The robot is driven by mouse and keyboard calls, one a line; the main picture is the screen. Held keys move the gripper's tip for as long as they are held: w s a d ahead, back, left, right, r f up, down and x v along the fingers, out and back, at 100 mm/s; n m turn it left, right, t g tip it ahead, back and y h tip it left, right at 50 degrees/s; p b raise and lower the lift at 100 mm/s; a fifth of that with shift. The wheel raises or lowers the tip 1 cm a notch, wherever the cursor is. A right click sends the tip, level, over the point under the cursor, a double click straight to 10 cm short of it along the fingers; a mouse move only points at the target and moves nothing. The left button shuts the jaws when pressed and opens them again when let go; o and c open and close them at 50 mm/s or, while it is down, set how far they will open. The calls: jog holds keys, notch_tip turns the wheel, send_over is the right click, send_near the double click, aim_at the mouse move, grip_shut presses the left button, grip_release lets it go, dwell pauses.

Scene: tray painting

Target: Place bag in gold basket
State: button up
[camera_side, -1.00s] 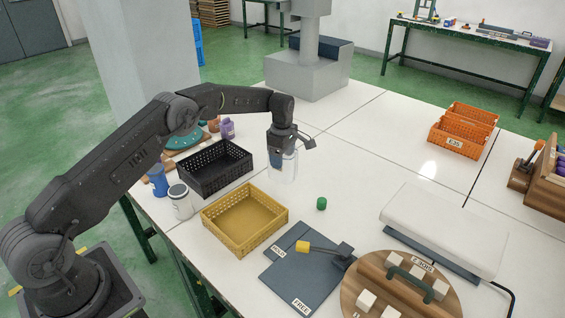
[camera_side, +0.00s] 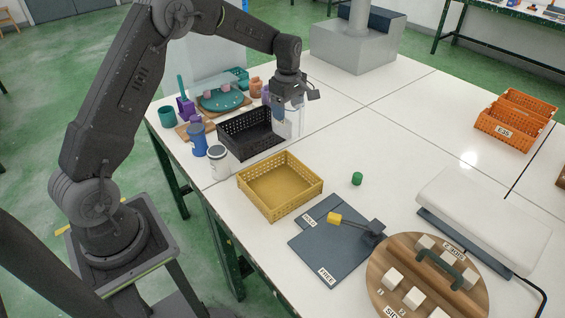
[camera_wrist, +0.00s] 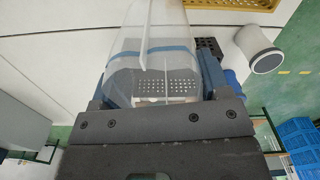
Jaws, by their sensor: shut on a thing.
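A clear see-through bag (camera_side: 291,128) hangs upright below my gripper (camera_side: 288,102) in the side view, overlapping the right end of the black basket. In the wrist view the bag (camera_wrist: 150,50), with a blue band across it, sits between the jaws of my gripper (camera_wrist: 160,95). My gripper is shut on it. The gold basket (camera_side: 252,196) is empty and stands in front of and below the bag in the side view. Part of it (camera_wrist: 237,8) shows at the wrist view's top right edge. The bag's lower end is hard to make out.
A black basket (camera_side: 240,152) stands behind the gold one.

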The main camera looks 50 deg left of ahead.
jog(key=s+d+m, duration=0.2)
jog(key=s+d, duration=0.7)
jog(key=s, duration=0.1)
jog(key=shift+a+f, duration=0.1)
jog(key=shift+f, duration=5.15)
jog(key=shift+f, duration=0.15)
jog(key=o, duration=0.9)
